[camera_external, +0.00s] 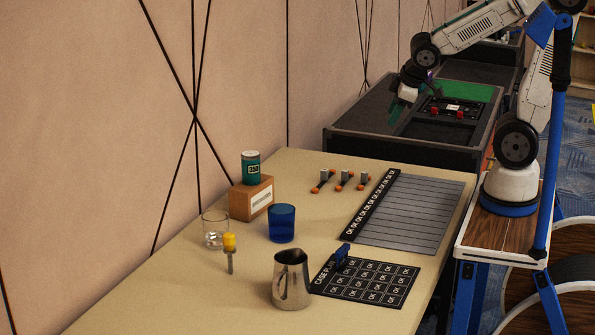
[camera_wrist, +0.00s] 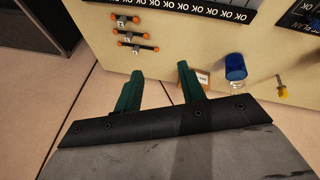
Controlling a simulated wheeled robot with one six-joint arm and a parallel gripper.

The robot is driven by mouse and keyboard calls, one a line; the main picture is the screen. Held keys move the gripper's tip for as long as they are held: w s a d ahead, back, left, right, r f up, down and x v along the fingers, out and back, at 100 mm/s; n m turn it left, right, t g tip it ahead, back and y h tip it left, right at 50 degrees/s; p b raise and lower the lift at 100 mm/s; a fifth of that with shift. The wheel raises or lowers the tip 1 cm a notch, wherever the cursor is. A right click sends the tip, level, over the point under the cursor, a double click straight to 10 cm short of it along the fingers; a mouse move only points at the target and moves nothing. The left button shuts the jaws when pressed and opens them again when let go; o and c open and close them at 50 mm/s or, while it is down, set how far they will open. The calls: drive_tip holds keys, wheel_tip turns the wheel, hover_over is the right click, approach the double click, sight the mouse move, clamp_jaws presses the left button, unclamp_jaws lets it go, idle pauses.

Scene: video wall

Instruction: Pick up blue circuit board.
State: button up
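My gripper (camera_external: 400,108) hangs at the table's far end, in front of the dark bench. In the wrist view my gripper (camera_wrist: 157,88) has two green fingers standing apart with nothing between them, so it is open. I cannot identify a blue circuit board with certainty. A small dark blue piece (camera_external: 341,256) stands at the back edge of the black OK-square mat (camera_external: 372,297) on the table. It is too small to tell what it is. My gripper is well away from it.
The table (camera_external: 170,299) holds a steel jug (camera_external: 291,284), blue cup (camera_external: 282,225), clear glass (camera_external: 215,229), yellow-topped tool (camera_external: 229,245) and a can (camera_external: 251,167) on a wooden box (camera_external: 245,201). Several orange-ended pieces (camera_external: 343,179) lie beside a grey striped panel (camera_external: 415,215).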

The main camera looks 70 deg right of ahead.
drive_tip(key=w+a+f+n+t+y, duration=0.2)
drive_tip(key=w+a+f+n, duration=0.4)
drive_tip(key=w, duration=0.3)
drive_tip(key=n+g+y, duration=0.5)
drive_tip(key=n+y, duration=0.2)
drive_tip(key=y, duration=0.6)
approach(344, 246)
drive_tip(key=shift+a+f, duration=1.05)
drive_tip(key=shift+a, duration=0.15)
drive_tip(key=shift+s+a, duration=0.1)
drive_tip(key=shift+a, duration=0.2)
drive_tip(key=x, duration=0.7)
drive_tip(key=shift+w+a+r, duration=0.25)
drive_tip(key=shift+w, duration=0.05)
clamp_jaws()
